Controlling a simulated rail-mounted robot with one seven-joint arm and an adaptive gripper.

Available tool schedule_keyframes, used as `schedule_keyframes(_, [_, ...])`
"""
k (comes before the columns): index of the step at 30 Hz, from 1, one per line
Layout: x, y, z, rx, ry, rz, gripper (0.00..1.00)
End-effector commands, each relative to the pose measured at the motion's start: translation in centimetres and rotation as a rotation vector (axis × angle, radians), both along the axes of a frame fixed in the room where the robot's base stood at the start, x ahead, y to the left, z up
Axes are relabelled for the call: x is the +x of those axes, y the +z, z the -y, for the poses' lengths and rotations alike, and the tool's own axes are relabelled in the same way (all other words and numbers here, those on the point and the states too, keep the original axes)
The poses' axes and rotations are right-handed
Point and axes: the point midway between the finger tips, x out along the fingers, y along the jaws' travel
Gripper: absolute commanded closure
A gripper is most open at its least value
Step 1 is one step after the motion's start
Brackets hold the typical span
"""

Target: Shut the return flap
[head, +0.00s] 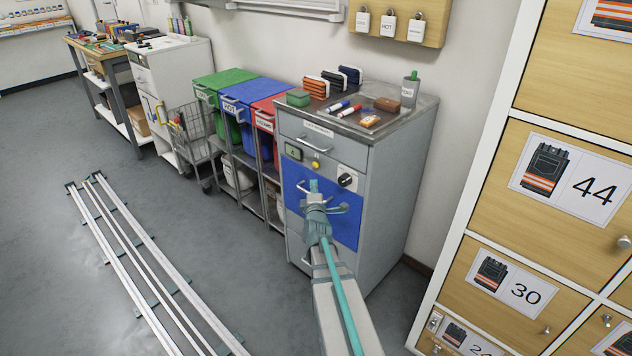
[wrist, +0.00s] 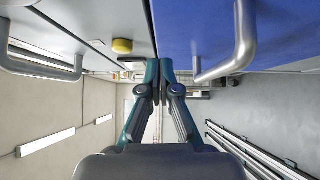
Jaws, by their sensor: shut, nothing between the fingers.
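The return flap is a blue panel (head: 347,228) on the front of a grey cabinet (head: 392,190), below a control strip. It looks about flush with the front; I cannot tell whether a small gap remains. In the wrist view the blue panel (wrist: 200,30) fills the upper right, with its metal bar handle (wrist: 243,40). My gripper (head: 314,186) is in front of the panel's upper part and hides part of it and its handle. In the wrist view my gripper (wrist: 163,70) has its teal fingers together and empty, near the seam between blue and grey. Contact is unclear.
Above the flap are a yellow button (head: 316,164), a black knob (head: 347,180) and a drawer handle (head: 311,141). Coloured bins (head: 233,98) stand left of the cabinet, numbered lockers (head: 500,200) on the right. Floor rails (head: 150,270) lie at left; the floor beside them is clear.

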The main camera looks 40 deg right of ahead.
Motion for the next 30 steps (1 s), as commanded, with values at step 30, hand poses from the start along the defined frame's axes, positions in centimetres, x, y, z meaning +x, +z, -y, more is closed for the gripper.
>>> schedule_keyframes(30, [-9.0,0.0,-7.6,0.026,-0.003,0.015,1.0])
